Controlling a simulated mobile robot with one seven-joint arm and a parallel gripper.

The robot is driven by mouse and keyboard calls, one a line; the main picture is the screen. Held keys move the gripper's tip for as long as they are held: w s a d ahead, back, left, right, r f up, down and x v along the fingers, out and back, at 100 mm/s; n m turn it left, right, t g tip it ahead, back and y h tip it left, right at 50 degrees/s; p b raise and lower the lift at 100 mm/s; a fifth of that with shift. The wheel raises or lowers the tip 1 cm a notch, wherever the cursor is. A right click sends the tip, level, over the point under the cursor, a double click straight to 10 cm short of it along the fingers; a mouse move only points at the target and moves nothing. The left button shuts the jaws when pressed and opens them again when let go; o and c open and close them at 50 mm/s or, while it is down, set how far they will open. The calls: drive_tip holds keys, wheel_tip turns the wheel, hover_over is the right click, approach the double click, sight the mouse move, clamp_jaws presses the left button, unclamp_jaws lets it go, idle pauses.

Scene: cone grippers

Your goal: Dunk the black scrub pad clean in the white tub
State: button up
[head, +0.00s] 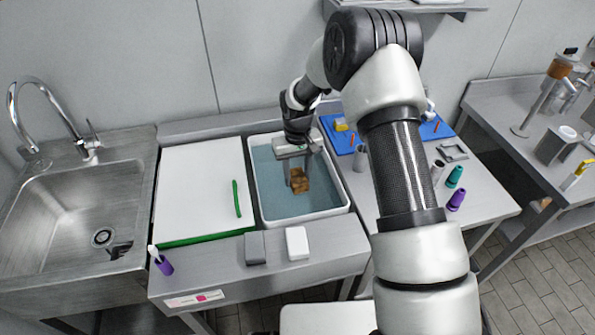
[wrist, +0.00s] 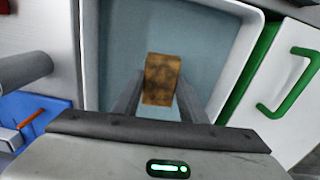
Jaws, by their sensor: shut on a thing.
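The white tub (head: 335,180) is set in the counter, with blue-grey water inside; its rim shows in the wrist view (wrist: 90,60). My gripper (head: 298,180) reaches down into the tub and is shut on a brown, blotchy block-shaped pad (head: 299,183). The pad also shows between the fingers in the wrist view (wrist: 163,75). Brown covers what I see of it, and no black shows. I cannot tell how deep its lower part sits in the water.
A white board with green edge (head: 190,190) lies left of the tub, a green handle-like strip (head: 236,198) on it. A grey block (head: 255,248) and a white block (head: 297,243) sit in front. A sink (head: 75,210) is at left; a blue mat (head: 340,137) is behind right.

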sight(298, 176)
drive_tip(key=shift+f+b, duration=1.2)
drive_tip(key=shift+f, duration=1.8)
idle(0.3)
drive_tip(key=shift+r+p, duration=2.8)
drive_tip(key=shift+r, duration=3)
wheel_tip(298, 176, up, 4)
drive_tip(key=shift+p, duration=0.8)
